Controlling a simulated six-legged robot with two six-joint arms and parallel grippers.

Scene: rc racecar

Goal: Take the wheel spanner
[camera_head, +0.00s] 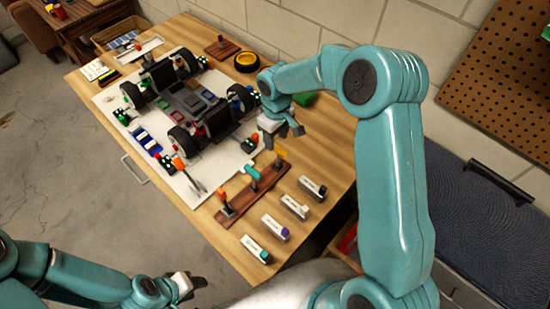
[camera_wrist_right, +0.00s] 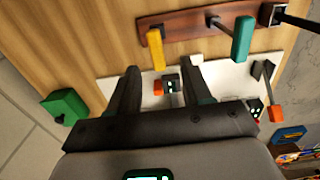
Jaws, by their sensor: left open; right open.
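A wooden tool rack (camera_head: 238,204) near the table's front edge holds tools with orange (camera_head: 223,195), teal (camera_head: 251,171) and yellow (camera_head: 280,152) handles. Another orange-handled tool (camera_head: 180,166) stands on the white mat. I cannot tell which is the wheel spanner. My right gripper (camera_head: 283,138) is open above the table, near the rack's yellow end. In the right wrist view, its fingers (camera_wrist_right: 160,85) are apart, with the yellow handle (camera_wrist_right: 155,48) and teal handle (camera_wrist_right: 243,40) beyond them. My left gripper (camera_head: 190,285) is open and empty, off the table's front.
A racecar chassis (camera_head: 190,100) with black wheels sits on the white mat (camera_head: 202,165). Several labelled blocks (camera_head: 275,228) line the front right of the table. A yellow-rimmed wheel (camera_head: 246,62) lies at the back. A green block (camera_wrist_right: 66,105) is left of my right fingers.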

